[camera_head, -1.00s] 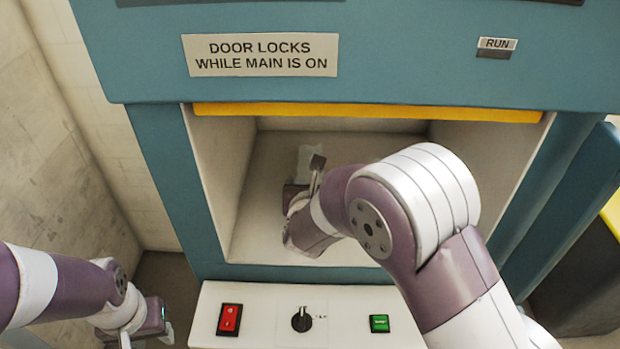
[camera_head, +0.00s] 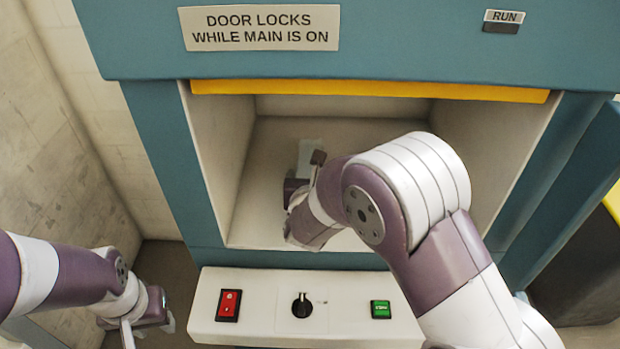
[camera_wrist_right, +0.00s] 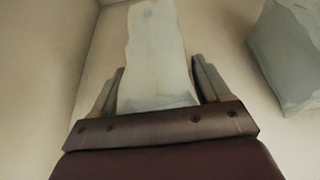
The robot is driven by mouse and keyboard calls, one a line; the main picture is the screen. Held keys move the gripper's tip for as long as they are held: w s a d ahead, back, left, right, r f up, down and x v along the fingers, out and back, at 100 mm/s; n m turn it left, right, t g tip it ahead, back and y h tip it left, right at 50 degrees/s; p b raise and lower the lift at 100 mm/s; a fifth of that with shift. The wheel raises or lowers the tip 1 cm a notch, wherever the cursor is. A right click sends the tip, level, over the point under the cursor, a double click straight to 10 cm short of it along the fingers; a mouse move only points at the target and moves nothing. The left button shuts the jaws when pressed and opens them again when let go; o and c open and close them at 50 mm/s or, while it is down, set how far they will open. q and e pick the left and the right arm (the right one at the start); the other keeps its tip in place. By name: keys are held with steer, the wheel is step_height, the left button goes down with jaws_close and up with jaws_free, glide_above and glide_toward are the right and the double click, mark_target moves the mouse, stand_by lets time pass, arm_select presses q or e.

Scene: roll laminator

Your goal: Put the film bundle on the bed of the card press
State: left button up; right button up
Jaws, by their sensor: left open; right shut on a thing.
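The film bundle is a pale, flat strip (camera_wrist_right: 152,55) standing between the fingers of my right gripper (camera_wrist_right: 158,85) in the right wrist view. That gripper is shut on it. In the head view the right gripper (camera_head: 304,175) reaches inside the card press chamber (camera_head: 265,190), left of its middle. The pale bundle (camera_head: 308,150) shows just beyond it, partly hidden by the gripper. I cannot tell whether the bundle touches the chamber floor. My left gripper (camera_head: 149,328) is open and empty, low at the left, outside the press.
A yellow bar (camera_head: 370,89) edges the top of the opening. My right arm covers the chamber's right front. A panel with a red switch (camera_head: 229,305), knob (camera_head: 302,306) and green button (camera_head: 380,309) stands below. A pale grey-green block (camera_wrist_right: 287,55) appears right in the wrist view.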

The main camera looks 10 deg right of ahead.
steer(key=shift+f+b, duration=0.4)
steer(key=shift+b, duration=0.05)
steer(key=o, duration=1.1)
steer(key=shift+s+r, duration=0.1)
